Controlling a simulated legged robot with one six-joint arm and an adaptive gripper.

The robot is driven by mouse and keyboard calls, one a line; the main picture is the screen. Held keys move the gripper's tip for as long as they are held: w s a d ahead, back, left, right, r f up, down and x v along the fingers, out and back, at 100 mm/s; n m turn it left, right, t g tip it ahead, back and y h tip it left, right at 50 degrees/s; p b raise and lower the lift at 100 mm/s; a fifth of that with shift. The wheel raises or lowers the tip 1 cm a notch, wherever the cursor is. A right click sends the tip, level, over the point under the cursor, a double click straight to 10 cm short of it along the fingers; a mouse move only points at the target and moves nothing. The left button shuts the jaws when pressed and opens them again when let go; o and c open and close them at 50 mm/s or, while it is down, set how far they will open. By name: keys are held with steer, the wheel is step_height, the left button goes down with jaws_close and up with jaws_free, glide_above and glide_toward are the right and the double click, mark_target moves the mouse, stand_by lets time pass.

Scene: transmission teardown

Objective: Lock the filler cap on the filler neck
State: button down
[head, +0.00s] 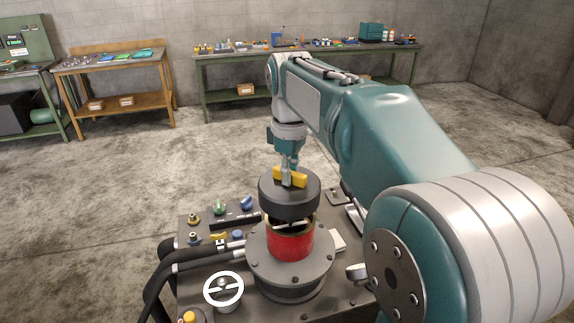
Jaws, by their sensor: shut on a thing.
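The filler cap (289,197) is a thick black disc with a yellow handle bar (290,177) on top. My gripper (288,178) points down and is shut on the yellow handle. The filler neck (289,240) is a red cylinder with a pale rim, standing on a round grey bolted flange (291,270). The cap is over the neck, and a gap with part of the rim shows below its lower edge. The far side of the neck and the cap's underside are hidden.
Left of the neck are black hoses (185,257), a white-rimmed handwheel (223,289) and several coloured fittings on the machine's top. A small pale block (338,240) lies to its right. Workbenches (305,50) with tools stand far behind. Floor between is clear.

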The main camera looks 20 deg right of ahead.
steer(key=shift+f, duration=3.9)
steer(key=shift+f, duration=0.35)
steer(key=shift+s+f, duration=0.1)
steer(key=shift+f, duration=0.2)
steer(key=c, duration=0.5)
jaws_free()
steer(key=o, duration=0.4)
steer(key=shift+r, duration=0.1)
